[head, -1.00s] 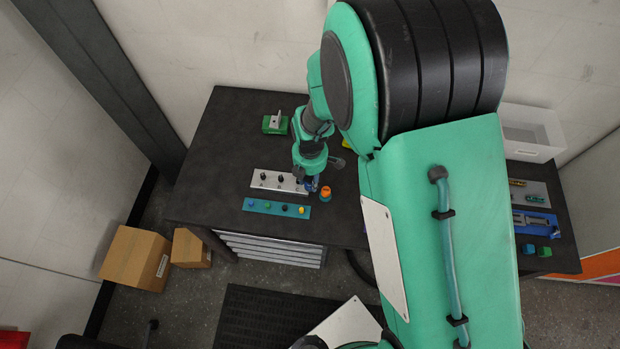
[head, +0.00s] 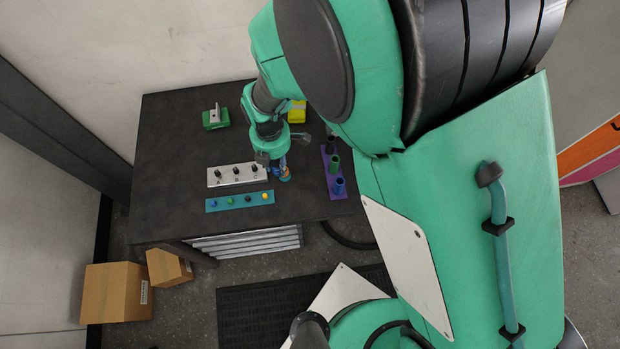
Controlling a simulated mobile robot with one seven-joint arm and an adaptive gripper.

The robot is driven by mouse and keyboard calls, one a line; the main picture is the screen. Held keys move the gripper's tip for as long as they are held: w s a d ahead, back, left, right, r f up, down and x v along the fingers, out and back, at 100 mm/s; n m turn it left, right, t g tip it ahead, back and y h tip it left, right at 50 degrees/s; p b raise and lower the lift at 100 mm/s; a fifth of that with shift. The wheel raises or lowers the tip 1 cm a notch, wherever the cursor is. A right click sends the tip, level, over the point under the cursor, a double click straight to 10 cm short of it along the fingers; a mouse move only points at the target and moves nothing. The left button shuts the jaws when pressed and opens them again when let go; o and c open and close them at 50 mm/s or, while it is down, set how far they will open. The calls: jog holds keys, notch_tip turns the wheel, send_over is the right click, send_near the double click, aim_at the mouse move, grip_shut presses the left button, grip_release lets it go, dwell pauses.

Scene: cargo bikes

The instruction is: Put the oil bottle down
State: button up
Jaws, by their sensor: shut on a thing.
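My gripper (head: 273,160) points down low over the dark bench, just right of the white plate's end. It is shut on a small blue thing (head: 283,163), which I take to be the oil bottle; the fingers hide much of it. A small orange round thing (head: 286,175) shows directly below and against the blue one in the picture. I cannot tell whether the two touch, or whether the bottle rests on the bench.
A white plate (head: 225,178) with several black knobs and a teal strip (head: 222,204) with coloured buttons lie left of my gripper. A purple holder (head: 327,160) with coloured tubes stands right. A green block (head: 214,119) is further back. The bench's (head: 175,150) left part is clear.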

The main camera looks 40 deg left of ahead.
jog(key=shift+s+d+m+b, duration=0.7)
jog(key=shift+s+d+b, duration=0.9)
jog(key=shift+d, duration=9.05)
jog(key=shift+f, duration=2.9)
jog(key=w+a, duration=0.3)
jog(key=a, duration=0.1)
jog(key=w+a+f, duration=0.1)
jog(key=w+a, duration=0.2)
jog(key=a, duration=0.1)
jog(key=w+a, duration=0.3)
jog(key=a, duration=0.2)
jog(key=shift+w+a+f, duration=0.1)
jog(key=shift+f, duration=0.15)
jog(key=shift+f, duration=1.75)
jog(key=shift+f, duration=0.2)
